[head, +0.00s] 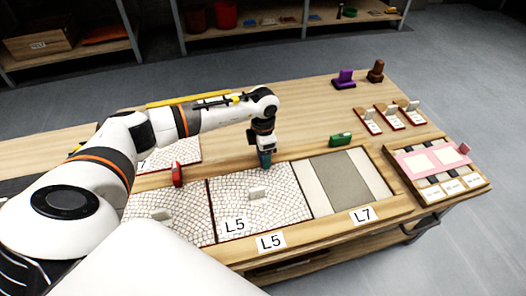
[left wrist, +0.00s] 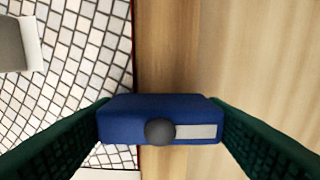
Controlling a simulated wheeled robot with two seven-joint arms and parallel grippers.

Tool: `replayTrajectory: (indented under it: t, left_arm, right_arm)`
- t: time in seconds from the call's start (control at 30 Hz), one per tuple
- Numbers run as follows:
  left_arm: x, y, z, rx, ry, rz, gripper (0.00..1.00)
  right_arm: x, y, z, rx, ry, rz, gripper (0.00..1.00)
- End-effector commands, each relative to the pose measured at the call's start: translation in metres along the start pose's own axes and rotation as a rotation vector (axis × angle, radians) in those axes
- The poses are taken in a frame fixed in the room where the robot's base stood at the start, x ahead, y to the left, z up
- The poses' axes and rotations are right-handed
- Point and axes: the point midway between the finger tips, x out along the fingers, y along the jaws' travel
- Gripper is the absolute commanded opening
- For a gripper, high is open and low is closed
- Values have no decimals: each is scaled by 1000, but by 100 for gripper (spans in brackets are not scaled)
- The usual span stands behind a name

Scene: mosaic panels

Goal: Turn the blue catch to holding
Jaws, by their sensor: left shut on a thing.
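The blue catch (left wrist: 155,112) is a blue block with a dark round knob and a pale bar on its top. In the left wrist view it lies crosswise in the picture, reaching over the dark edge line between a mosaic panel and bare wood. My left gripper (left wrist: 160,130), with dark green fingers, is shut on it, one finger at each end. In the head view my left gripper (head: 265,158) points down at the back edge of the middle mosaic panel (head: 285,208), marked L5. There the catch is mostly hidden. My right gripper is not in view.
A red catch (head: 177,174) stands left of the gripper, and a green catch (head: 340,139) sits behind the striped panel (head: 306,190) marked L7. A pink tray (head: 432,160), several small stands and purple and brown pieces are at the right. Wood behind the gripper is clear.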

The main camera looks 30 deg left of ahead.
Motion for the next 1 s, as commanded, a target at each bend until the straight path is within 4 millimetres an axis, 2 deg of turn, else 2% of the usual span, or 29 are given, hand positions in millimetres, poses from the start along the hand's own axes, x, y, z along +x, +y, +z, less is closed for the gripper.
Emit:
replayTrajectory:
  t: [0.23,0.27,0.37,0.4,0.73,0.8,1.0]
  left_arm:
    - [-1,-1,0,-6,2,-2,43]
    - [-1,-1,0,-6,2,-2,69]
    - [-1,-1,0,-5,2,-2,85]
    - [-1,-1,0,-4,2,-2,87]
    - [-5,-1,0,-2,2,-1,87]
    - [-13,-1,-1,-2,3,-1,87]
    - [-54,-1,-1,-1,5,-4,87]
  right_arm:
    - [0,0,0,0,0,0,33]
    - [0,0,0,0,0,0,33]
    - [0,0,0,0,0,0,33]
    - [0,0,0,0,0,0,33]
    - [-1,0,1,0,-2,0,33]
    - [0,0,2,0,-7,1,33]
    - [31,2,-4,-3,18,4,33]
